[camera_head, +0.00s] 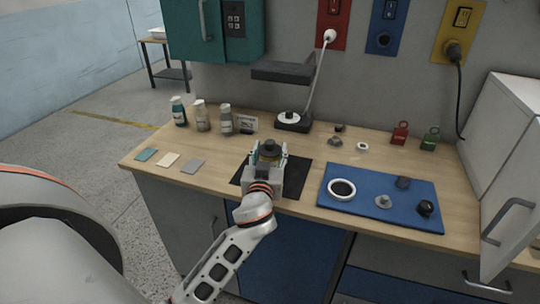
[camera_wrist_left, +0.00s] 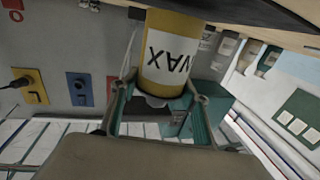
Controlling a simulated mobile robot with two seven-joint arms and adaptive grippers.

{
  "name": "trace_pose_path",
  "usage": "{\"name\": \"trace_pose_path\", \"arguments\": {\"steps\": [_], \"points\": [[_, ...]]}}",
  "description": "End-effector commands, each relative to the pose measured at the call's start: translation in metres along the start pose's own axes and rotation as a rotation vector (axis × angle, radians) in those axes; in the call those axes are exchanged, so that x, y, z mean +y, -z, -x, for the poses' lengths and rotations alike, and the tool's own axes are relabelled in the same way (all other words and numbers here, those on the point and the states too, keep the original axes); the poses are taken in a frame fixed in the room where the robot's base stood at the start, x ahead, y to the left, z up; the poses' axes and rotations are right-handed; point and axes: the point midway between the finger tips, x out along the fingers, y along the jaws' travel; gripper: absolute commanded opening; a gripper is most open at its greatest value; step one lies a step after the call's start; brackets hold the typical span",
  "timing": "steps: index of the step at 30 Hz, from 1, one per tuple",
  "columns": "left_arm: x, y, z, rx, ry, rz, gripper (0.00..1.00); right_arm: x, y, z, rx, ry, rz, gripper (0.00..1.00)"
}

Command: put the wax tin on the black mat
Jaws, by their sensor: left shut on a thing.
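The wax tin is a yellow cylinder with a white WAX label, large in the left wrist view (camera_wrist_left: 172,55), where the picture is upside down. In the head view its dark top (camera_head: 269,147) shows between my left gripper's fingers. My left gripper (camera_head: 268,157) is shut on the tin and holds it over the black mat (camera_head: 297,177). The mat lies flat on the wooden bench, partly hidden by my gripper and wrist. I cannot tell whether the tin touches the mat. My right gripper is not in view.
A blue mat (camera_head: 380,218) with a white ring and dark pieces lies to the right. Three coloured cards (camera_head: 167,160) lie left. A white cabinet (camera_head: 500,150) bounds the right end.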

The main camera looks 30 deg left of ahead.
Motion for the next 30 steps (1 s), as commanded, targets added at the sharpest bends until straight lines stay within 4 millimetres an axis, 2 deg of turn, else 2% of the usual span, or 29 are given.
{"name": "trace_pose_path", "arguments": {"steps": [3,15,16,18,30], "points": [[0.000,-0.010,0.000,0.003,-0.001,-0.001,0.00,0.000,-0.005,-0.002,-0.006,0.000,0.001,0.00],[0.000,-0.014,0.000,0.004,0.000,0.002,0.00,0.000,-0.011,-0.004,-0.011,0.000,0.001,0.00],[0.000,-0.015,0.000,0.001,0.000,0.001,0.48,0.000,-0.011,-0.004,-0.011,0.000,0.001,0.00],[0.000,-0.014,0.000,0.001,-0.001,0.001,0.62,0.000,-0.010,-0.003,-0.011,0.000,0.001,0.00],[0.000,-0.011,0.000,0.001,-0.001,0.000,0.62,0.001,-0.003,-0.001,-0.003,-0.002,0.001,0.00]]}}
